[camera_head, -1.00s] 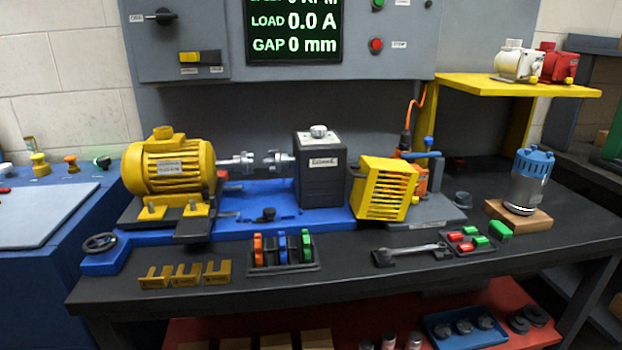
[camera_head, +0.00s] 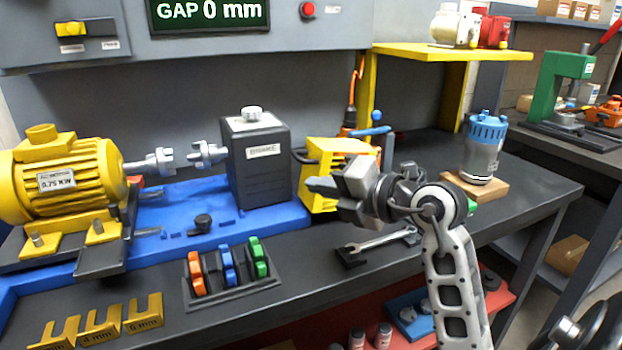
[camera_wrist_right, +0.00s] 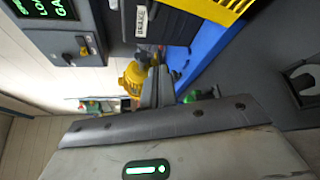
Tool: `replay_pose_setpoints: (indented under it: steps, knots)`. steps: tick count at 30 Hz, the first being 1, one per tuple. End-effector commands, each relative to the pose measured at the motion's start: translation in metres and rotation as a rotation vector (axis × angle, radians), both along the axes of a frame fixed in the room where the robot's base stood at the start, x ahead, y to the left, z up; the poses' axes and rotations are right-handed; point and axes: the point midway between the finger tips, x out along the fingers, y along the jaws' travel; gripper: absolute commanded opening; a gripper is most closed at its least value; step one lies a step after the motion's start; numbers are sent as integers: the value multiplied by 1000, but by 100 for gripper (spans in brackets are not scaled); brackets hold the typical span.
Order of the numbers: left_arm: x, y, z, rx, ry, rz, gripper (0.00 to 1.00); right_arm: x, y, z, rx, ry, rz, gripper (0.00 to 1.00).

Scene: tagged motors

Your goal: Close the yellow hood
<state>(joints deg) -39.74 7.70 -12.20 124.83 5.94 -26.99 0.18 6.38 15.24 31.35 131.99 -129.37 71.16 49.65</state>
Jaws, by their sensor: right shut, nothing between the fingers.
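The slotted yellow hood (camera_head: 318,194) stands right of the dark brake block (camera_head: 258,165), turned at an angle; the metal shaft couplings (camera_head: 180,158) left of the block are uncovered. My right gripper (camera_head: 318,186) is in front of the hood, shut and empty, and hides part of it. Whether it touches the hood I cannot tell. In the right wrist view, a yellow slotted edge (camera_wrist_right: 228,8) shows at the top beside the block, and my shut fingers (camera_wrist_right: 157,86) point past it. My left gripper is out of view.
A yellow motor (camera_head: 60,175) sits at the left of the blue base (camera_head: 170,230). A yellow shelf (camera_head: 410,50) overhangs the back right.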

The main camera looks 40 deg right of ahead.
Motion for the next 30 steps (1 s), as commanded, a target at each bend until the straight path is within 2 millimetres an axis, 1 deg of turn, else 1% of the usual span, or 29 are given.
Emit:
replay_pose_setpoints:
  steps: [12, 15, 19, 24, 30]
  knots:
    - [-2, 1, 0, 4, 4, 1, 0, 84, 21, -16, 3, -1, 6, 0]
    - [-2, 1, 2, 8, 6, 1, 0, 81, 4, -9, -4, -1, 1, 0]
    - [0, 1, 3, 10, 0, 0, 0, 80, -9, -3, -1, -1, 3, 0]
    - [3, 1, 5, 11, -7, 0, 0, 79, -16, -1, -1, -1, 5, 0]
    - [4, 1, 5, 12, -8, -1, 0, 79, -16, -1, 0, 0, 5, 0]
